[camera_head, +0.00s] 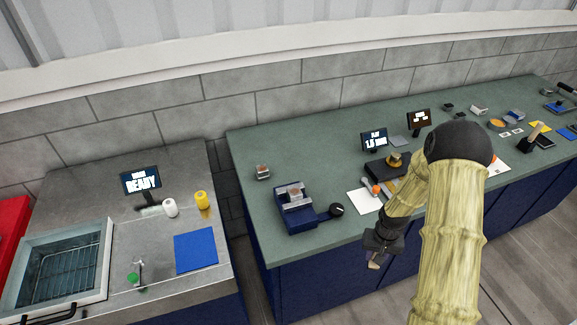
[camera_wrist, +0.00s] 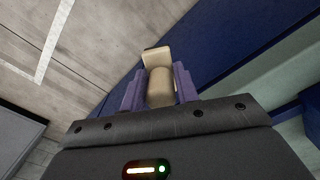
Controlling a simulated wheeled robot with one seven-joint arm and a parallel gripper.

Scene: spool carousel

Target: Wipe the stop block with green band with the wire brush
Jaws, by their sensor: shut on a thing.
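My gripper (camera_head: 376,254) hangs in front of the green-topped bench, beyond its front edge and above the floor. It is shut on a tan piece (camera_head: 374,265), which also shows in the wrist view (camera_wrist: 160,85) between the purple fingers (camera_wrist: 159,88). The piece has a rounded body and a squarer end. It may be the wire brush, but I see no bristles. A small grey block with a brownish top (camera_head: 263,171) stands at the bench's left end. Another block (camera_head: 295,192) sits in a blue vise-like fixture (camera_head: 297,217). I cannot make out a green band on either.
A white sheet (camera_head: 362,202), an orange-tipped item and a dark device with a brass top (camera_head: 394,160) lie near my arm. Two small screens (camera_head: 374,140) stand behind. The left counter holds a basin (camera_head: 104,258) and a blue mat (camera_head: 195,250). A gap separates the counters.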

